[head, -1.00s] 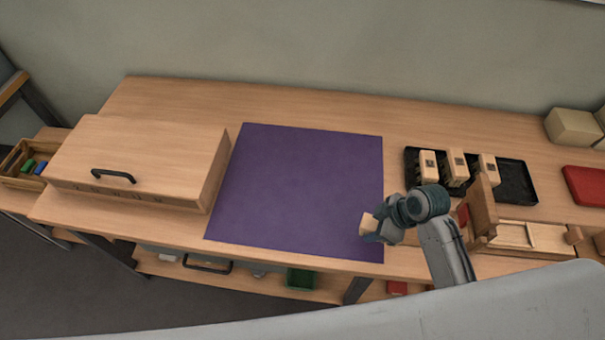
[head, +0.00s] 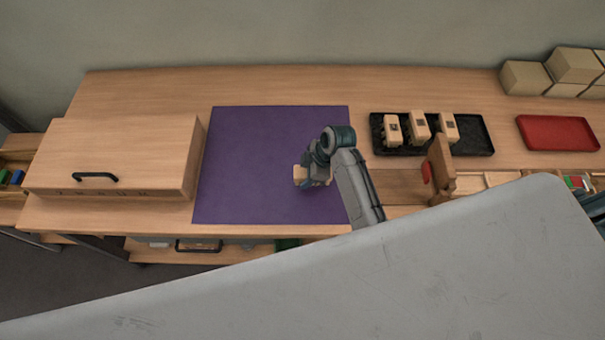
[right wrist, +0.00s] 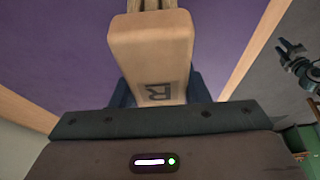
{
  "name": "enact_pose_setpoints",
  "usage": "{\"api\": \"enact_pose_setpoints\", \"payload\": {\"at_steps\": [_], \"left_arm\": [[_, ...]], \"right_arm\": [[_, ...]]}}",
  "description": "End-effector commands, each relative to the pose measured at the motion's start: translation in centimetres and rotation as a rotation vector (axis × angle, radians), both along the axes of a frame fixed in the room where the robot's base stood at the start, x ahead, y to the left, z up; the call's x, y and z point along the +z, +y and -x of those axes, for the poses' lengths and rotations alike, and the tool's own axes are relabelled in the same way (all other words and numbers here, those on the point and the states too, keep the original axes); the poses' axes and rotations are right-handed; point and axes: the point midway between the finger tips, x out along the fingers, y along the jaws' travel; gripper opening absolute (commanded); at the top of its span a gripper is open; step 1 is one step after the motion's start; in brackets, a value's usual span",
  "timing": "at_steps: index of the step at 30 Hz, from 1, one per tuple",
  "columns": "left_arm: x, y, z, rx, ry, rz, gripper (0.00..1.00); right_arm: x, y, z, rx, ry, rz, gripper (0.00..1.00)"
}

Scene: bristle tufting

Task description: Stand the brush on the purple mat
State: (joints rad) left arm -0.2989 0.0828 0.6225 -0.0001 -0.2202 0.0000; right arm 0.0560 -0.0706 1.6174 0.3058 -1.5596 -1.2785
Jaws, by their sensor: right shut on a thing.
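The brush is a pale wooden block marked with a letter R, held in my right gripper. In the right wrist view the block (right wrist: 150,50) fills the upper middle, with bristle tufts (right wrist: 148,4) at the top edge. In the head view the brush (head: 299,175) shows small at the gripper's tip. My right gripper (head: 309,176) is shut on it, over the right front part of the purple mat (head: 245,150). I cannot tell whether the brush touches the mat. My left gripper (right wrist: 291,52) shows at the right wrist view's edge, open and empty.
A wooden box with a black handle (head: 96,177) stands left of the mat. A black tray (head: 480,134) with three similar blocks and a red tray (head: 558,133) lie to the right. A wooden upright (head: 440,165) stands near my right arm. The mat's left part is clear.

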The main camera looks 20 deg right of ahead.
Motion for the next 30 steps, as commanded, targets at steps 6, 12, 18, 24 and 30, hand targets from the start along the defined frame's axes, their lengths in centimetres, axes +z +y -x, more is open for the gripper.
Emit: {"api": "enact_pose_setpoints", "payload": {"at_steps": [6,12,18,24,30], "left_arm": [[1.2,-0.3,0.1,0.001,0.002,0.003,0.36],[2.2,-0.4,0.2,0.002,0.003,0.004,0.36],[2.1,-0.4,0.2,0.002,0.003,0.004,0.36],[2.0,-0.4,0.2,0.002,0.004,0.004,0.36],[2.1,-0.4,0.2,0.002,0.004,0.004,0.36]], "right_arm": [[-0.7,1.0,-0.8,0.002,0.004,0.002,0.20],[-3.1,1.0,-0.8,0.001,0.003,-0.001,0.20],[-3.7,1.0,-0.8,0.001,-0.001,-0.001,0.20],[-3.9,1.0,-0.8,0.000,0.000,0.000,0.20],[-3.9,0.9,-0.8,0.000,0.000,0.000,0.63]]}}
